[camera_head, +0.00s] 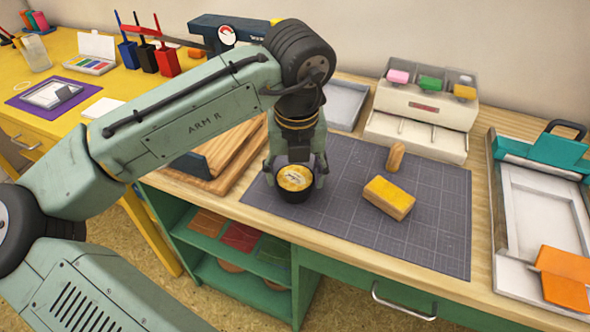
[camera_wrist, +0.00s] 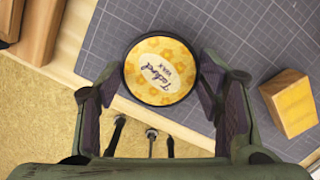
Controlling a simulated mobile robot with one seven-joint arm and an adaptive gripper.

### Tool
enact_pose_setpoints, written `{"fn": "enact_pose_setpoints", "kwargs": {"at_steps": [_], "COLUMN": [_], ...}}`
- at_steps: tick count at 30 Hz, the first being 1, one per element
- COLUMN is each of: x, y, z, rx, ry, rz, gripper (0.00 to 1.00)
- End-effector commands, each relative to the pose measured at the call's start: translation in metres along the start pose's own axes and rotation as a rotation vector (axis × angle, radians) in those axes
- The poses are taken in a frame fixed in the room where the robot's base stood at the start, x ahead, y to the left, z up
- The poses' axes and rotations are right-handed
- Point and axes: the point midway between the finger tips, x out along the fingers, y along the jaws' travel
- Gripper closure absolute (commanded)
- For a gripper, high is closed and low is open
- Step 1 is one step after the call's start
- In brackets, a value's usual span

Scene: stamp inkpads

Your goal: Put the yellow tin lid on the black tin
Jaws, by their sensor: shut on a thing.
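The yellow tin lid (camera_head: 294,177) is round and printed with lettering and a flower pattern. It lies flat on top of the black tin (camera_head: 297,195), near the front edge of the grey mat. In the wrist view the lid (camera_wrist: 160,70) sits between the fingers, with a dark rim around it. My gripper (camera_head: 297,170) is above the tin, with one finger on each side, shut on the lid. The fingers hide parts of the sides, and I cannot tell whether the lid is fully seated.
The grey grid mat (camera_head: 350,220) has a wooden block with a yellow top (camera_head: 388,197) and a small wooden piece (camera_head: 395,157) right of the tin. A white tray (camera_head: 540,210) is at the right. The mat's front right is clear.

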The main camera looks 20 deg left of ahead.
Motion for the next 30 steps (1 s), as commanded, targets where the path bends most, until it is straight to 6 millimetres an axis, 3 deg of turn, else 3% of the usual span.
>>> {"fn": "enact_pose_setpoints", "kwargs": {"at_steps": [25, 26, 30], "x": [0.013, 0.013, 0.013], "y": [0.000, 0.000, 0.000], "z": [-0.002, -0.002, -0.002], "rx": [0.000, 0.000, 0.000], "ry": [0.001, 0.001, 0.000], "rz": [0.000, 0.000, 0.000], "gripper": [0.59, 0.39, 0.30]}}
